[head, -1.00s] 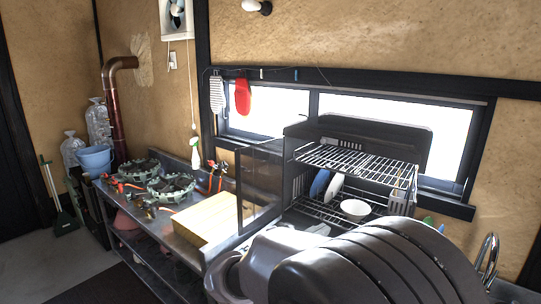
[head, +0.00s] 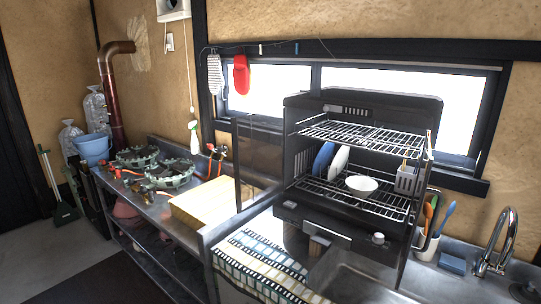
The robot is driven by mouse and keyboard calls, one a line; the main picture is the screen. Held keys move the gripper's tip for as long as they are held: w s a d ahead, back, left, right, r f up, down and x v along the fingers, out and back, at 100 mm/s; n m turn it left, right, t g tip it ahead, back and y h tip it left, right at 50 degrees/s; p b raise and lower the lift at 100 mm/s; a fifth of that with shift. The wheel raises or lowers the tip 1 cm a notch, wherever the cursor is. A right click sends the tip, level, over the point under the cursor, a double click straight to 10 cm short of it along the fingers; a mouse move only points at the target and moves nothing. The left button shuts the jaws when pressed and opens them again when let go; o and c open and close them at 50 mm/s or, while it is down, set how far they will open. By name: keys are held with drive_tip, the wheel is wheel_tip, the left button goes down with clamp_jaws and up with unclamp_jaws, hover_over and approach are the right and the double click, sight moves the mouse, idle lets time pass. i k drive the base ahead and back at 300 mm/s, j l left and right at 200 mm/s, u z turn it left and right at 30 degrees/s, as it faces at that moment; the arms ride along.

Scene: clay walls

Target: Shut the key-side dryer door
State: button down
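The dish dryer (head: 330,226) is a dark cabinet on the counter, with its front open and two wire racks showing. A dark-framed, see-through door (head: 258,160) stands swung open at its left side. At its right side a narrow dark upright panel (head: 411,235) shows nearly edge-on; I cannot tell for certain whether it is a second open door. The front panel has a knob (head: 378,238) at the right. No key is recognisable, so the key side is unclear. My gripper is out of view.
Plates (head: 339,160) and a white bowl (head: 361,186) sit on the lower rack. A cutting board (head: 203,203) lies left of the open door. A sink (head: 352,285), tap (head: 505,240) and utensil holder (head: 427,243) are at the right. A striped cloth (head: 262,262) lies in front.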

sight(259, 140)
drive_tip(key=i+j+z, duration=0.3)
drive_tip(key=j, duration=0.3)
drive_tip(key=i+j+z, duration=0.15)
drive_tip(key=i+j, duration=0.15)
drive_tip(key=i+j+z, duration=0.15)
drive_tip(key=j, duration=0.25)
drive_tip(key=i+j+z, duration=0.15)
drive_tip(key=j, duration=0.25)
drive_tip(key=i+j+z, duration=0.15)
drive_tip(key=j, duration=0.2)
drive_tip(key=j+z, duration=0.15)
drive_tip(key=j, duration=0.25)
drive_tip(key=i+j+z, duration=0.15)
drive_tip(key=j, duration=0.3)
